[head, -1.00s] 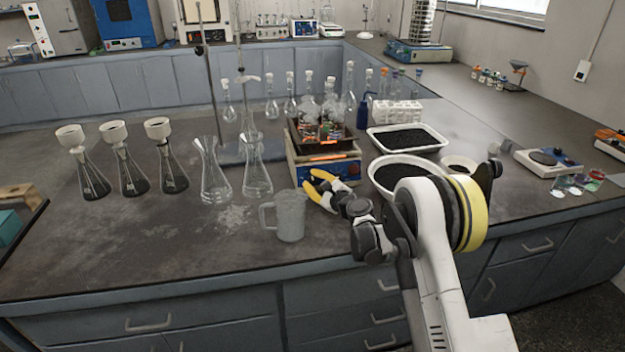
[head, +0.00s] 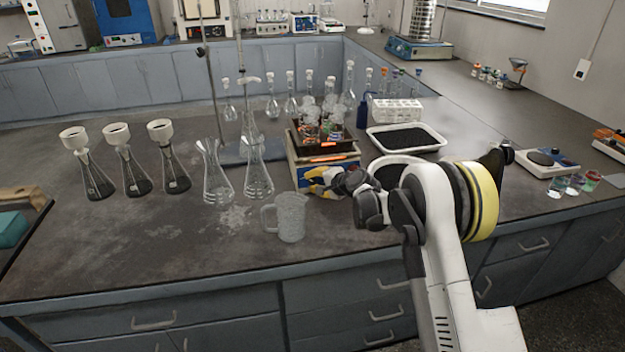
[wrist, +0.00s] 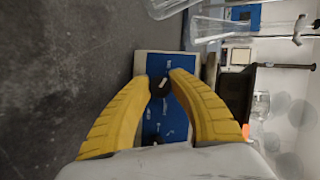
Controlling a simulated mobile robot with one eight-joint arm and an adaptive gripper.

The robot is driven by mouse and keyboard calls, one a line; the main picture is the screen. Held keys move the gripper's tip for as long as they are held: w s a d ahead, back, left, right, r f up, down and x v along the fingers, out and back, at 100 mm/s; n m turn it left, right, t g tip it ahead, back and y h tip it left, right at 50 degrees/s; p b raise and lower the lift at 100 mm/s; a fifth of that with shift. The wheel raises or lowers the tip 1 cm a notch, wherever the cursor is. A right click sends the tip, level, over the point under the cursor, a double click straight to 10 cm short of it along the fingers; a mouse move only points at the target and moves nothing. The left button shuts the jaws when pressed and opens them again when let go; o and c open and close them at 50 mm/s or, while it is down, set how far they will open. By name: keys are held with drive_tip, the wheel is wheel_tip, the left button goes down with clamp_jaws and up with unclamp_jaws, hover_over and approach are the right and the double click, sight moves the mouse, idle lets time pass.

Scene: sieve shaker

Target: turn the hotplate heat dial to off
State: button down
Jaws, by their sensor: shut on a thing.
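The hotplate (head: 296,172) is a pale box with a blue front panel, standing mid-bench under a dark tray of flasks in the head view. Its blue panel (wrist: 178,125) with white markings also shows in the wrist view. The heat dial (wrist: 160,86) is a small dark knob with a white mark, seen between the yellow fingertips. My gripper (head: 318,181) is at the front of the hotplate, and in the wrist view its fingertips (wrist: 162,82) are shut on the dial. The fingers hide part of the dial, so its exact setting cannot be read.
A glass beaker mug (head: 290,217) stands just in front of the hotplate. Two clear flasks (head: 257,180) stand to its left. A white tray of black grains (head: 440,146) lies to the right, with a bowl partly behind my arm.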

drive_tip(key=shift+n+g+h+p, duration=0.3)
drive_tip(key=shift+n+h+p, duration=0.1)
drive_tip(key=shift+n, duration=0.9)
drive_tip(key=c, duration=1.2)
unclamp_jaws()
drive_tip(key=shift+f, duration=0.1)
drive_tip(key=shift+o, duration=0.2)
drive_tip(key=v, duration=1.2)
drive_tip(key=shift+a, duration=0.1)
